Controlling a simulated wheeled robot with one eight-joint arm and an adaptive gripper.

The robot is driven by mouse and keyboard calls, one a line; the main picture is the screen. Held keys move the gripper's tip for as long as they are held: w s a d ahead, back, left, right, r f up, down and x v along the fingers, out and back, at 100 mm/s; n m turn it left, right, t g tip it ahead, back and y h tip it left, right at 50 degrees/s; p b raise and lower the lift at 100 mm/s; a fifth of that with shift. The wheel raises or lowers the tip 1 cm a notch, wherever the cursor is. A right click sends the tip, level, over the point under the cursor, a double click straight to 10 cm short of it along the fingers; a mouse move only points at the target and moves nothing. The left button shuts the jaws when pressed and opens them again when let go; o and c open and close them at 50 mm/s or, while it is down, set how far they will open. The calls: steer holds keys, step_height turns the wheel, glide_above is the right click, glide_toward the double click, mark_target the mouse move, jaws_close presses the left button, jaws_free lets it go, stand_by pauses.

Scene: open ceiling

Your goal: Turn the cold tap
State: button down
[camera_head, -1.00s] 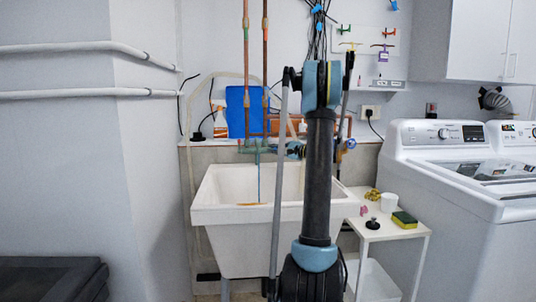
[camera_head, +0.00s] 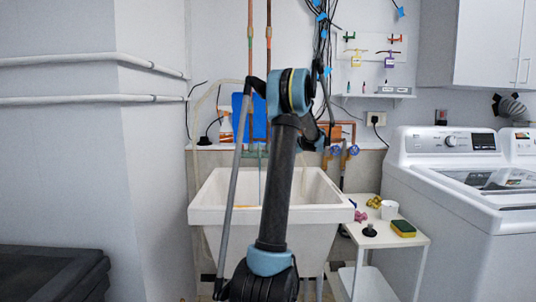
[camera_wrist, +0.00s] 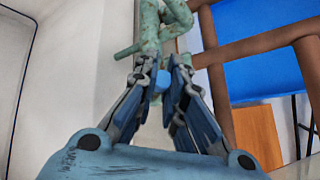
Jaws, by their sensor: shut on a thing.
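In the wrist view, a greenish, corroded tap body (camera_wrist: 160,22) rises just beyond the fingertips. A small blue piece (camera_wrist: 160,82), which looks like the cold tap's handle, sits between the fingers. My gripper (camera_wrist: 162,72) is closed onto it, with one finger on each side. In the head view, the green tap pipe (camera_head: 258,152) shows only in part, just left of my arm above the white sink (camera_head: 215,214). My arm hides the gripper and the handle there.
Copper pipes (camera_wrist: 230,70) cross close right of my gripper in the wrist view. Two blue valve handles (camera_head: 353,150) are on the wall right of my arm. A white side table (camera_head: 382,236) with small items and a washing machine (camera_head: 450,205) stand at the right.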

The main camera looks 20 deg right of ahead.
steer(key=shift+a, duration=0.1)
stand_by(0.3)
steer(key=c, duration=1.7)
jaws_free()
steer(key=shift+o, duration=0.2)
steer(key=v, duration=1.2)
